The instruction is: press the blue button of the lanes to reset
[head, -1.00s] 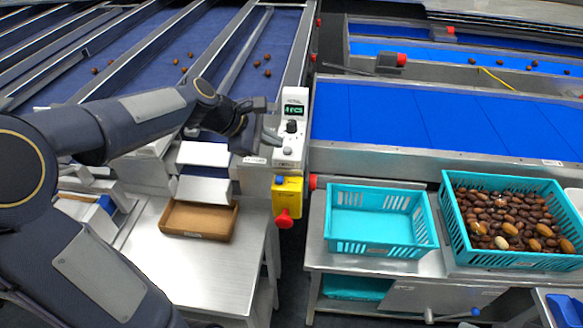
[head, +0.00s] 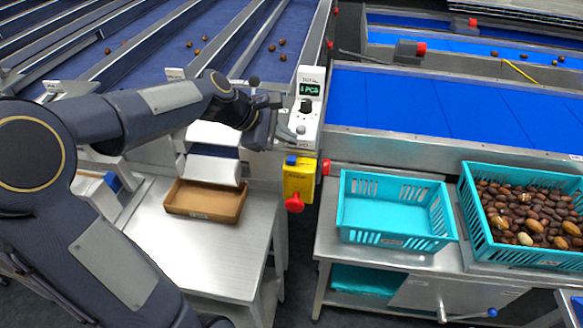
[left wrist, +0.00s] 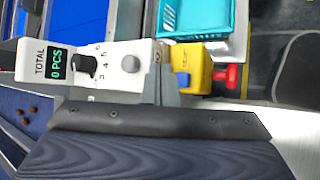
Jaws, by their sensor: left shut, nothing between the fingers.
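A yellow box (head: 300,181) hangs on the front of the lane frame, below a white counter panel (head: 308,108) with a display and dark knob. A small blue button (head: 291,160) is on the box, above a red mushroom knob (head: 295,203). The left wrist view shows the blue button (left wrist: 183,82), the yellow box (left wrist: 195,62) and the panel (left wrist: 28,62), whose display reads 0 PCS. My left gripper (head: 287,133) is shut and empty at the panel's lower left, above the blue button. Its grey fingers (left wrist: 167,84) are beside the button; I cannot tell whether they touch it. My right gripper is out of view.
Blue sorting lanes (head: 235,75) with a few dates lie behind my arm. A brown tray (head: 205,217) stands on the steel table below. At right are a blue conveyor (head: 440,105), an empty turquoise basket (head: 395,238) and a turquoise basket (head: 478,228) full of dates.

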